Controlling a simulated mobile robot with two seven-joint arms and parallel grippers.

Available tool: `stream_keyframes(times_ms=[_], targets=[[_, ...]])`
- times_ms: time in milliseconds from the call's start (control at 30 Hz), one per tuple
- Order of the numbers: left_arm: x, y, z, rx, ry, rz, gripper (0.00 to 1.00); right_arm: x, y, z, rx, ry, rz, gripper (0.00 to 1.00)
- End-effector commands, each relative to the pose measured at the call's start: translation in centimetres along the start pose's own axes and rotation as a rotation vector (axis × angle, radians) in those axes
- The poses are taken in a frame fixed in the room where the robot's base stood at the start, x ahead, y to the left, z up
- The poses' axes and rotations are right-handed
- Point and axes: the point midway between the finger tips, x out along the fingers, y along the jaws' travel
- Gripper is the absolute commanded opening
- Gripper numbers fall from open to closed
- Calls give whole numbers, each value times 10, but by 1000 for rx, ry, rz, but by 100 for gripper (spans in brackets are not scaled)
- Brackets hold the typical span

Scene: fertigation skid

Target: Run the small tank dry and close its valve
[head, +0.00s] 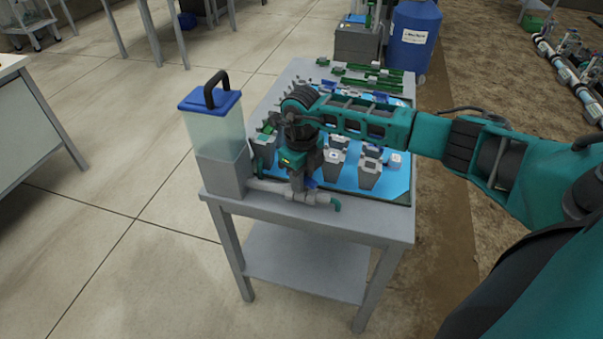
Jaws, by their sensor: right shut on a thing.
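The small tank (218,130) stands at the table's front left corner. It has clear walls, a blue lid (209,100) with a black handle, and a grey base. I cannot make out a liquid level in it. A grey pipe with a valve (297,196) runs right from the base along the front edge and ends in a green downturned spout (336,204). My right gripper (301,184) points down at the valve, shut on its small blue handle (311,183), which it mostly hides. The handle's angle is unclear. My left gripper is out of view.
Grey pots (369,174) stand on a blue mat right of my gripper, with green strips (368,82) behind. My right arm crosses above them. A blue barrel (413,38) stands behind the table. The floor at left is open.

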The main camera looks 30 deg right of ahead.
Motion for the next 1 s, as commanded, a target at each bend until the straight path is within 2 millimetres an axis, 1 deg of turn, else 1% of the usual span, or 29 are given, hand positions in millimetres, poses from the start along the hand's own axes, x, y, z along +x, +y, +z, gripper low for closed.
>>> stream_keyframes(times_ms=[33, 533, 600, 800, 900, 1000], targets=[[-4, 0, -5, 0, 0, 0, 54, -3, 0, 0, 66, 2, 1, 0], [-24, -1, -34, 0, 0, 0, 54, -3, 1, 0, 764, 3, 1, 0], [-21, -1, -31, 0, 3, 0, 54, 1, 0, 0, 856, 2, 0, 0], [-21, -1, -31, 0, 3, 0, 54, 0, 0, 0, 1122, 0, 1, 0], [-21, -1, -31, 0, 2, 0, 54, 0, 0, 0, 1232, 0, 0, 0], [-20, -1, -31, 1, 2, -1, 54, 0, 0, 0, 1294, 1, 0, 0]])
